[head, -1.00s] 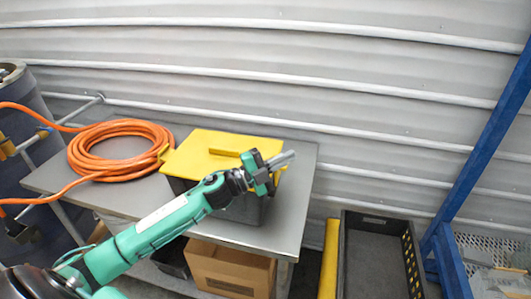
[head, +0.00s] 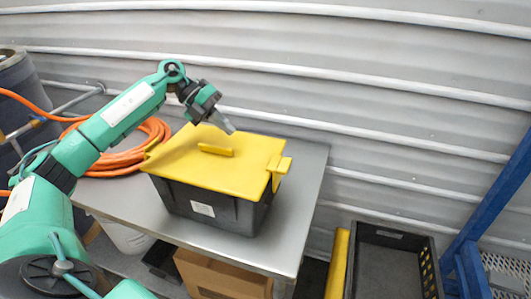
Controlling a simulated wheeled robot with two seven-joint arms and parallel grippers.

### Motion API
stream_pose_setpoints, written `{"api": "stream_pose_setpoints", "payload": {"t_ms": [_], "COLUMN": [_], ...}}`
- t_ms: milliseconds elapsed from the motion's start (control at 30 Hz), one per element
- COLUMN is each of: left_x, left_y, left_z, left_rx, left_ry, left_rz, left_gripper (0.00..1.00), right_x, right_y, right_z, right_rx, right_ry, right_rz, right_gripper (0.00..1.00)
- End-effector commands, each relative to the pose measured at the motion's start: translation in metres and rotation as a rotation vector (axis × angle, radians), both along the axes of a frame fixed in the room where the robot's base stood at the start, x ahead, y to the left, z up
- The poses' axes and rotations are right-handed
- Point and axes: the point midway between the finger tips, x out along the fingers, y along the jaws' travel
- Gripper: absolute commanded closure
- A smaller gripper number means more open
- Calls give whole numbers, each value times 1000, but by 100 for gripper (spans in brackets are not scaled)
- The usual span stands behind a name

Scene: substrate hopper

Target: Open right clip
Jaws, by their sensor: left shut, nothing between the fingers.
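A black box (head: 235,214) with a yellow lid (head: 225,170) stands on the grey metal table. The lid lies on the box and has a raised yellow handle (head: 215,150) in its middle. The right clip (head: 279,168) is yellow and sits at the lid's right edge. Its upper part sticks out to the right; I cannot tell for sure whether it is latched. The left clip (head: 152,148) shows at the lid's left edge. My left gripper (head: 226,124) is shut and empty, above the back part of the lid, left of the right clip. My right gripper is out of view.
A coiled orange hose (head: 130,155) lies on the table (head: 305,195) behind my left arm. A cardboard box (head: 215,275) is below the table. A black crate (head: 390,262), a yellow post (head: 337,262) and a blue frame (head: 490,208) stand at right.

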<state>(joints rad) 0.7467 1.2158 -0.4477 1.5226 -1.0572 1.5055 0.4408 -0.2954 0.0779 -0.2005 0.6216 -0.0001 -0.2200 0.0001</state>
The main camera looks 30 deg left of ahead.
Motion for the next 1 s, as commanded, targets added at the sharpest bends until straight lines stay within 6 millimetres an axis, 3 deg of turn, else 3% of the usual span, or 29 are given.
{"api": "stream_pose_setpoints", "payload": {"t_ms": [167,567,767,1000], "left_x": [-7,-7,-4,5], "left_y": [17,15,-3,-41], "left_z": [1,0,-16,-50], "left_rx": [44,45,44,43], "left_ry": [30,32,34,35], "left_rz": [1,0,-2,-3], "left_gripper": [100,100,100,100], "right_x": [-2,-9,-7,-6], "right_y": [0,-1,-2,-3], "right_z": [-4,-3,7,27], "right_rx": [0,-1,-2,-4], "right_ry": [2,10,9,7], "right_rz": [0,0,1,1], "right_gripper": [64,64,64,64]}}
